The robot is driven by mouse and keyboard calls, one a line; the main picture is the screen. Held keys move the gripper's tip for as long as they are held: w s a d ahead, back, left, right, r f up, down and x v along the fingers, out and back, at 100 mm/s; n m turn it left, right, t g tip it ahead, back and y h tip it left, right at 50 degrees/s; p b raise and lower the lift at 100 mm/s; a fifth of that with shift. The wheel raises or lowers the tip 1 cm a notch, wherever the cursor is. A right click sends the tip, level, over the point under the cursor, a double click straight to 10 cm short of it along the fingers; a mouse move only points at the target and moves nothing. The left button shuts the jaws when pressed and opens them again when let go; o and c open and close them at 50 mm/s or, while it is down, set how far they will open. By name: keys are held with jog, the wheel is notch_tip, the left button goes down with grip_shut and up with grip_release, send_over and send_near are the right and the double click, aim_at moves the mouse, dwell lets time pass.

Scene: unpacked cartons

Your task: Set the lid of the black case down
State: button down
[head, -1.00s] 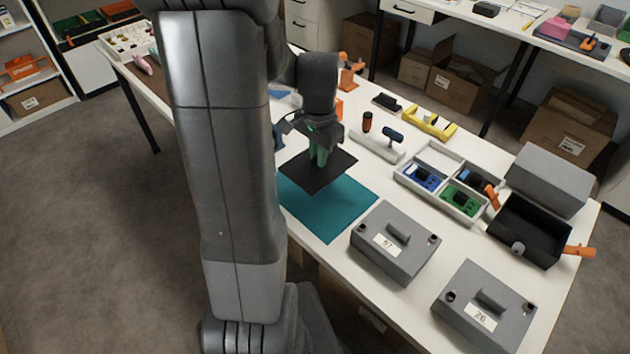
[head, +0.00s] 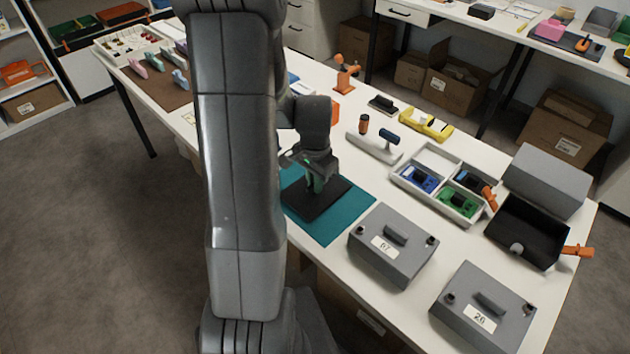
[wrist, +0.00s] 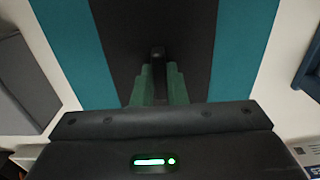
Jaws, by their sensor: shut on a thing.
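A flat black lid (head: 328,203) lies level over the teal mat (head: 352,218), with teal showing around it. My gripper (head: 314,188) points down at the lid's middle and is shut on its small knob. In the wrist view the green fingers (wrist: 159,72) close around this dark knob, with the black lid (wrist: 190,30) beneath. I cannot tell whether the lid touches the mat or hangs just above it. The open black case (head: 522,232) stands at the table's right end, with an orange clamp (head: 577,251) on its right side.
Two grey numbered boxes, one (head: 392,246) beside the mat and one (head: 484,306) nearer the front, stand to the right. A white divided tray (head: 435,187) holds boards behind them. A grey box (head: 548,180) stands behind the case. A white holder (head: 374,147) is behind the mat.

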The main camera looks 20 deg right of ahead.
jog(key=c, duration=1.5)
grip_release()
jog(key=shift+o, duration=0.2)
notch_tip(320, 180, up, 12)
jog(key=p, duration=0.1)
jog(key=shift+r, duration=0.15)
notch_tip(320, 180, down, 12)
jog(key=shift+f+b, duration=0.25)
jog(key=shift+b, duration=0.2)
jog(key=shift+r, duration=1.7)
